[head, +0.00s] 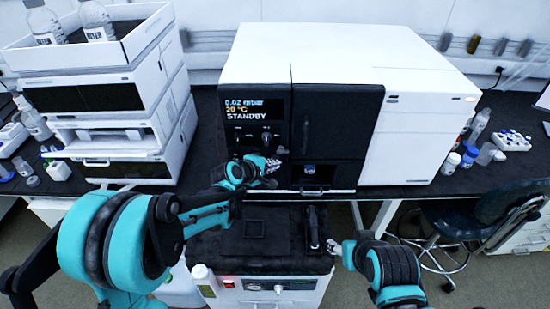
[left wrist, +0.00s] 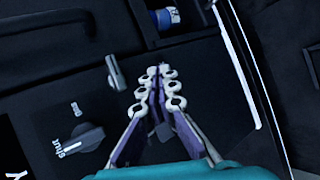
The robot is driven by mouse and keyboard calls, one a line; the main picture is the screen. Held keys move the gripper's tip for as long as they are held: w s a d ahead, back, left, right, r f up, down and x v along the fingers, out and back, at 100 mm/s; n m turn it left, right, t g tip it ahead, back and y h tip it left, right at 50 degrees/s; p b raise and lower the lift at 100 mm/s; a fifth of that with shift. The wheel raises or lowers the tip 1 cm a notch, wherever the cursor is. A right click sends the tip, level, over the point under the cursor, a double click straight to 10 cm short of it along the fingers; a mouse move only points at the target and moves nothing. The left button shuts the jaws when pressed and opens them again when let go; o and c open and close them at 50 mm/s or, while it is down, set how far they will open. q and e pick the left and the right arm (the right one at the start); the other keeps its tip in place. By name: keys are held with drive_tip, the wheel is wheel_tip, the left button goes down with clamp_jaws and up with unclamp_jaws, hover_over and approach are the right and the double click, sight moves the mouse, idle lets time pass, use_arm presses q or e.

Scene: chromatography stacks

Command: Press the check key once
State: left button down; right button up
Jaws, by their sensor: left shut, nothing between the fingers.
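The instrument's black control panel (head: 247,144) carries a lit display (head: 254,108) reading 0.02 mbar, 20 °C, STANDBY. Small dark controls sit below it. My left gripper (head: 270,165) is shut and empty in front of the lower part of this panel. In the left wrist view its closed fingers (left wrist: 160,90) lie over the dark panel; contact cannot be told. A grey knob (left wrist: 80,140) and a grey lever (left wrist: 115,72) show left of the fingers. I cannot make out a labelled check key. My right gripper (head: 336,247) is low, near the cart's right edge; its fingers are too small to read.
A dark recess with a blue-marked vial (left wrist: 166,17) is just beyond the fingers. A low cart (head: 260,262) with a black top and handle stands below. A white module stack (head: 150,110) is at left. Small bottles (head: 470,157) and a chair (head: 480,220) are at right.

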use_arm(q)
drive_tip(key=shift+w, duration=0.1)
idle(0.7)
drive_tip(key=shift+w, duration=0.35)
drive_tip(key=shift+w, duration=0.35)
idle(0.6)
drive_tip(key=shift+s, duration=0.8)
drive_tip(key=shift+s, duration=0.1)
drive_tip(key=s, duration=0.4)
drive_tip(key=shift+s, duration=0.4)
idle(0.6)
